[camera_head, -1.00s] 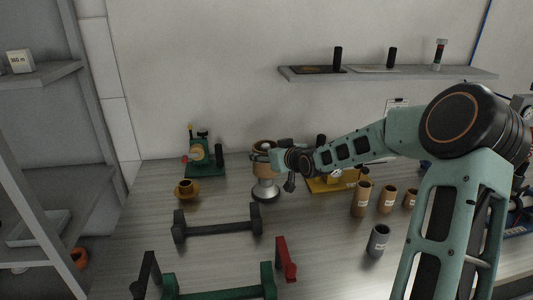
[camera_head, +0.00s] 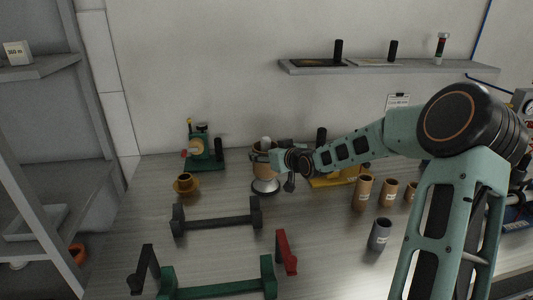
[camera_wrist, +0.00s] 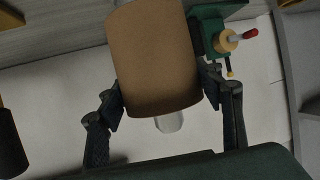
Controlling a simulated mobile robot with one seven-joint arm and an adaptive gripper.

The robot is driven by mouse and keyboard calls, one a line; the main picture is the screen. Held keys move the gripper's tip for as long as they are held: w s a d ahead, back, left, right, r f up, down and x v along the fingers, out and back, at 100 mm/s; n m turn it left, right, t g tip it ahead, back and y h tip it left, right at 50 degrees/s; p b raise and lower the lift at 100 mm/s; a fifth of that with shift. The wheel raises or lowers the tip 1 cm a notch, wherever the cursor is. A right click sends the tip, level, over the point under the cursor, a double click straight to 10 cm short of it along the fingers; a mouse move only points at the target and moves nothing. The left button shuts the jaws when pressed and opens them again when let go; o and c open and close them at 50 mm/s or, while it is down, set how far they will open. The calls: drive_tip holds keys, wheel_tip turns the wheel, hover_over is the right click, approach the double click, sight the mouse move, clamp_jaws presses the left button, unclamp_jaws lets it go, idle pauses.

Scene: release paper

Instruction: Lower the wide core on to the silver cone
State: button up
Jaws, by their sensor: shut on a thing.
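The wide core (camera_head: 264,166) is a brown cardboard tube, upright, around the silver cone (camera_head: 265,187). The cone's wide foot shows below the core, and its pale tip sticks out of the core's upper end. In the wrist view, which is upside down, the core (camera_wrist: 153,60) fills the middle and the cone's tip (camera_wrist: 170,122) shows past its rim. My gripper (camera_head: 273,157) is shut on the core from the right; its fingers (camera_wrist: 163,92) lie on both sides of it. Whether the core's lower edge touches the cone's foot I cannot tell.
A green device (camera_head: 204,150) and a small brown-yellow cup (camera_head: 186,185) stand to the left. A dark bar stand (camera_head: 217,218) lies in front. Brown tubes (camera_head: 363,192) and a grey tube (camera_head: 379,235) stand to the right. A yellow-based device (camera_head: 330,181) is behind my arm.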

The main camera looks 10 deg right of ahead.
drive_tip(key=shift+f+b, duration=1.4)
drive_tip(key=shift+f, duration=0.5)
drive_tip(key=o, duration=1.3)
drive_tip(key=v, duration=1.2)
